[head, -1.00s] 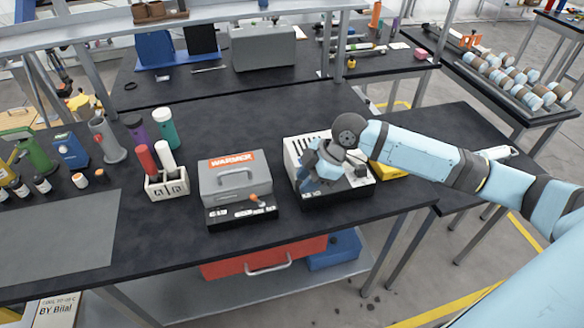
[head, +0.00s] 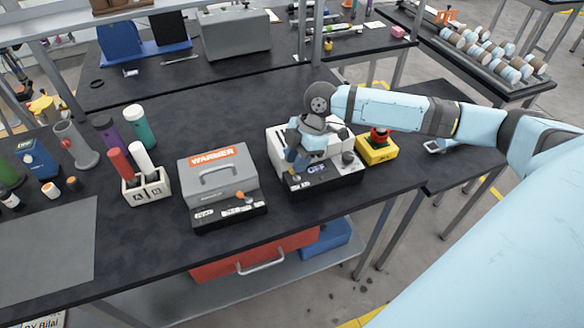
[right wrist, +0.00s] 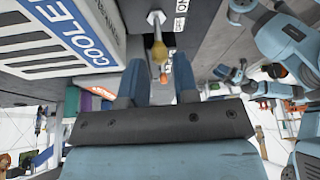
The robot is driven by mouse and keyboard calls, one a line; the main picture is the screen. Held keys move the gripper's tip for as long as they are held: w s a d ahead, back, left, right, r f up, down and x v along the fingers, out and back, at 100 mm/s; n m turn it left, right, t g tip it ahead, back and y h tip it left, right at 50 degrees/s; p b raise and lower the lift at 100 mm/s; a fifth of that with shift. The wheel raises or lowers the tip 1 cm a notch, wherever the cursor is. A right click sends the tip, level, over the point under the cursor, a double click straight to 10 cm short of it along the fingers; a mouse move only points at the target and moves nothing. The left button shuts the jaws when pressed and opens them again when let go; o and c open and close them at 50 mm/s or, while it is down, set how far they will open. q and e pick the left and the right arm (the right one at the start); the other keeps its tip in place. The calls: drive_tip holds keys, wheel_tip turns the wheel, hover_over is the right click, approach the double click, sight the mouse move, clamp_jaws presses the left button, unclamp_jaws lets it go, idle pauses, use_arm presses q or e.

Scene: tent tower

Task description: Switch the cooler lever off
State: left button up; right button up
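The cooler (head: 276,143) is a white vented box on a black base, right of the middle of the bench. Its front panel shows an OFF label (head: 317,169). My right gripper (head: 297,162) is at the cooler's front, partly covering it. In the right wrist view, the cooler (right wrist: 45,40) with its COOLER label fills the upper left. The lever (right wrist: 160,50), with a tan rounded tip, shows between the two fingers of my right gripper (right wrist: 158,75). The fingers are apart, with gaps beside the lever. In the head view the lever is hidden.
A grey warmer (head: 217,180) with an orange-tipped lever (head: 240,196) stands left of the cooler. A yellow box with a red button (head: 379,147) stands close on its right. A white holder (head: 146,190) with red and white tubes is farther left.

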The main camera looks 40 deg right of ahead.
drive_tip(key=shift+x, duration=1.7)
